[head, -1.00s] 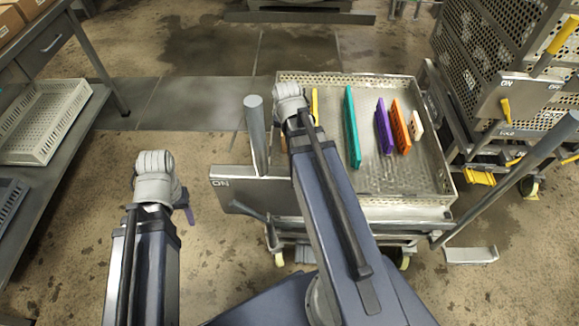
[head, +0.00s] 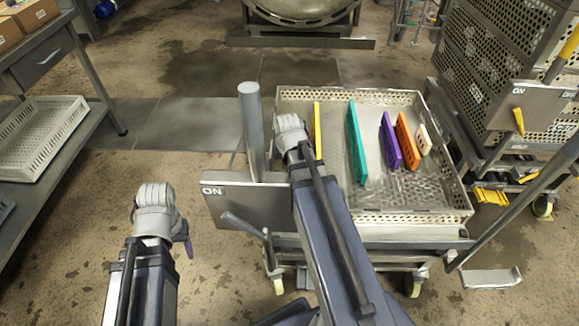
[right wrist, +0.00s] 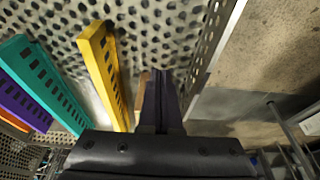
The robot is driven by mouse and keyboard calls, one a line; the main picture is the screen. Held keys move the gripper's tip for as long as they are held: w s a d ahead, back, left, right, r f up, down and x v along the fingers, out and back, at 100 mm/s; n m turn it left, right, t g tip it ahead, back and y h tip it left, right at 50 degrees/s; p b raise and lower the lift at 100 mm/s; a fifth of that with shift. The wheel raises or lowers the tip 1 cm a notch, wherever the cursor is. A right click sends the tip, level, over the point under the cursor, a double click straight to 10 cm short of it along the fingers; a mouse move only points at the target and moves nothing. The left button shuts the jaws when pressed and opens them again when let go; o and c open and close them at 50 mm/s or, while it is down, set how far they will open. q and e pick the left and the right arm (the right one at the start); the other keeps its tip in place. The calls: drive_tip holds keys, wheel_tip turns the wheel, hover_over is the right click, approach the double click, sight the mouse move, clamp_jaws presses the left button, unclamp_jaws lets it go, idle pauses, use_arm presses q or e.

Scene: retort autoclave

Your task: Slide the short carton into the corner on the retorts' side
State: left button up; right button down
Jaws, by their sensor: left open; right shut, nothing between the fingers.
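A perforated metal tray (head: 448,213) holds upright slotted pieces: yellow (head: 317,130), teal (head: 356,142), purple (head: 390,143), orange (head: 406,140) and a small cream one (head: 424,140), the shortest of these. My right gripper (right wrist: 162,108) is shut and empty inside the tray, between the yellow piece and the side wall. A small tan piece (right wrist: 141,92), perhaps the short carton, shows just beside its fingers; contact cannot be told. In the head view my right wrist hides this spot. My left gripper (head: 187,240) is open and empty, outside the tray to the left.
A grey post (head: 252,130) and an ON panel (head: 245,205) stand at the tray's left. A perforated cage (head: 500,70) is at the right. A retort's rounded end (head: 300,10) is beyond the tray. A shelf with a white crate (head: 40,140) is at the left.

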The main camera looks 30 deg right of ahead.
drive_tip(key=b+x, duration=0.7)
drive_tip(key=x, duration=0.1)
drive_tip(key=shift+f, duration=0.15)
drive_tip(key=w+d, duration=0.2)
drive_tip(key=w, duration=0.1)
drive_tip(key=shift+w, duration=0.25)
drive_tip(key=w+d, duration=0.4)
drive_tip(key=w, duration=0.3)
drive_tip(key=w+d, duration=0.4)
drive_tip(key=w, duration=0.3)
drive_tip(key=w+d, duration=0.5)
drive_tip(key=w, duration=0.2)
drive_tip(key=shift+w+d, duration=0.1)
drive_tip(key=shift+w, duration=0.05)
